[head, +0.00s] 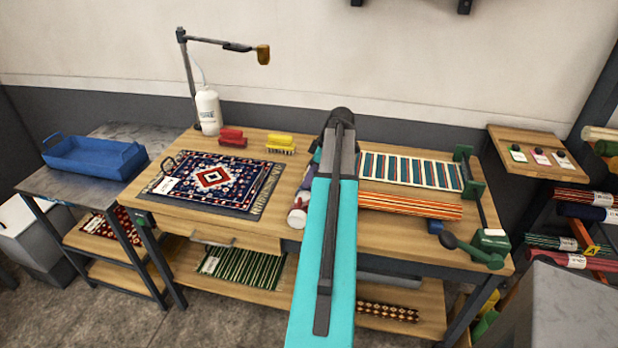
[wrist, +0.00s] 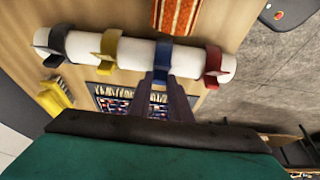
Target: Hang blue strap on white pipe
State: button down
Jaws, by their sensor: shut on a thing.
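The white pipe (wrist: 135,53) lies across the upper part of the wrist view. In the head view its near end (head: 297,217) shows just left of my arm; the arm hides most of it. The blue strap (wrist: 162,58) sits across the pipe, between a yellow strap (wrist: 108,46) and a red strap (wrist: 213,62). A dark strap (wrist: 50,45) is at the pipe's left end. My gripper (wrist: 163,84) is shut on the lower edge of the blue strap. I cannot tell whether the strap fully encircles the pipe. My fingertips are hidden in the head view.
A patterned navy rug (head: 213,181) lies left on the wooden bench (head: 276,225). Red (head: 232,138) and yellow (head: 281,142) brushes stand behind it. A striped rug (head: 410,170) and an orange striped roll (head: 410,205) lie right.

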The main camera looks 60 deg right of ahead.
jog(key=shift+f, duration=0.1)
dwell(0.3)
jog(key=c, duration=1.5)
grip_release()
jog(key=shift+c, duration=0.2)
jog(key=b+v, duration=0.3)
jog(key=v, duration=1.1)
jog(key=shift+w+a+f, duration=0.1)
